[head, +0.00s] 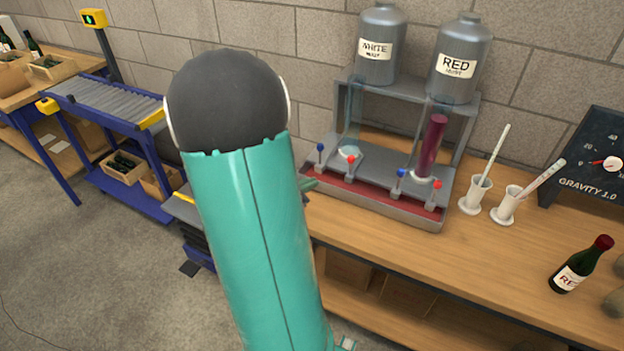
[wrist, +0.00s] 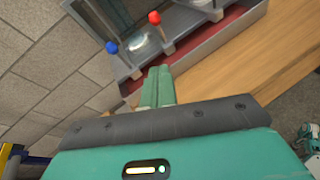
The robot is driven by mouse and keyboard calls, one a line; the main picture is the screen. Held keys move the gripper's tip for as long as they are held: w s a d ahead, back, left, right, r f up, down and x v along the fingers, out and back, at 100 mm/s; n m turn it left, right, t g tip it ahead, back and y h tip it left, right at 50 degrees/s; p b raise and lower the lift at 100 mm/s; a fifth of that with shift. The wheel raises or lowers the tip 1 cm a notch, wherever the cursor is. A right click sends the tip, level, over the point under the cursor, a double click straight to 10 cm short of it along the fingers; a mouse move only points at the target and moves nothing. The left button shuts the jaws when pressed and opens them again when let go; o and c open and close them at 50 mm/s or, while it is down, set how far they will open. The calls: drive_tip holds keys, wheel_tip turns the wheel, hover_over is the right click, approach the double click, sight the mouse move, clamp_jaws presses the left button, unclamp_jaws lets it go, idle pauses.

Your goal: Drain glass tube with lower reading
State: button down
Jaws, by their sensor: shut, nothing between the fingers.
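The stand (head: 400,205) on the wooden bench carries two glass tubes. The left tube (head: 354,112), under the WHITE tank (head: 379,50), looks clear and pale; I cannot tell its level. The right tube (head: 431,148), under the RED tank (head: 461,65), is dark red over most of its height. In front of the left tube are a blue-knobbed lever (head: 320,147) and a red-knobbed lever (head: 351,160). Another blue lever (head: 401,173) and red lever (head: 437,185) stand before the right tube. My gripper (wrist: 157,85) is shut and empty, just in front of the stand's left levers; my arm partly hides it in the head view.
Two white cylinders (head: 475,196) (head: 507,207) hold slim measuring sticks right of the stand. A dark GRAVITY gauge board (head: 590,165) and a red-capped bottle (head: 582,268) are farther right. A blue roller conveyor (head: 105,100) is at left.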

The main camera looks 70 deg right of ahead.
approach(351, 166)
wheel_tip(351, 166, down, 3)
drive_tip(key=d, duration=0.2)
drive_tip(key=d+r, duration=0.1)
drive_tip(key=s+d+r, duration=0.1)
drive_tip(key=shift+s+d, duration=0.3)
drive_tip(key=shift+d, duration=0.1)
